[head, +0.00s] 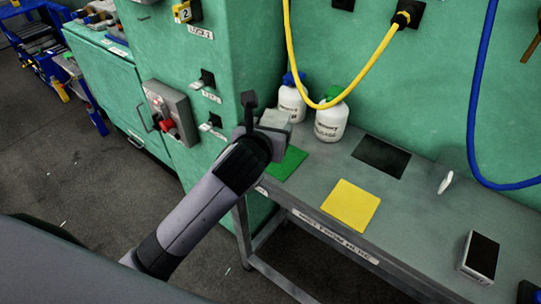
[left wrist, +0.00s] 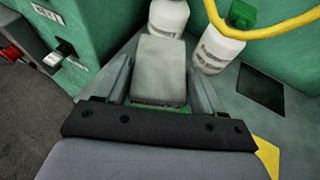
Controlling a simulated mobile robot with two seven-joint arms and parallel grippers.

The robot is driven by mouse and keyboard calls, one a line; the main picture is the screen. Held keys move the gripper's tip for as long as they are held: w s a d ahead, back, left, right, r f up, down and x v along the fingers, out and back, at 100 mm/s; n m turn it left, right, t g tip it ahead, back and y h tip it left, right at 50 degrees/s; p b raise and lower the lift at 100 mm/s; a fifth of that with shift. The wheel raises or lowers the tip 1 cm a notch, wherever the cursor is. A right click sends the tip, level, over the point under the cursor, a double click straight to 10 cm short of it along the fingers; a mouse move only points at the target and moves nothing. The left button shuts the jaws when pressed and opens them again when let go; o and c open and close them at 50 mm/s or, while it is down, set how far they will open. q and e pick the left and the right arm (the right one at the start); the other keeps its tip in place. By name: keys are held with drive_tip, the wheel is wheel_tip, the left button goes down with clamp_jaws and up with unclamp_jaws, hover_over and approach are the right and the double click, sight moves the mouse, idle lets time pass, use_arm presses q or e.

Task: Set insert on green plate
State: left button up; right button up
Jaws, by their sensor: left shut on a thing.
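My left gripper (head: 262,122) is at the left end of the grey metal table. It is shut on a pale grey block, the insert (head: 275,118), which also fills the space between the fingers in the left wrist view (left wrist: 160,70). The green plate (head: 287,163) lies flat on the table just below and right of the gripper in the head view. A strip of green shows under the block in the left wrist view. I cannot tell whether the block touches the plate. My right gripper is not in view.
Two white bottles, one with a blue cap (head: 292,103) and one with a green cap (head: 331,122), stand close behind the gripper. A yellow plate (head: 351,205) and a black plate (head: 381,157) lie to the right. A yellow hose (head: 345,95) hangs above the bottles.

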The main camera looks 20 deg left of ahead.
use_arm(q)
wheel_tip(320, 180, down, 7)
drive_tip(key=shift+r+b, duration=0.1)
drive_tip(key=shift+b, duration=0.6)
drive_tip(key=shift+f, duration=0.35)
drive_tip(key=shift+f, duration=0.15)
drive_tip(key=o, duration=1.5)
drive_tip(key=shift+c, duration=0.2)
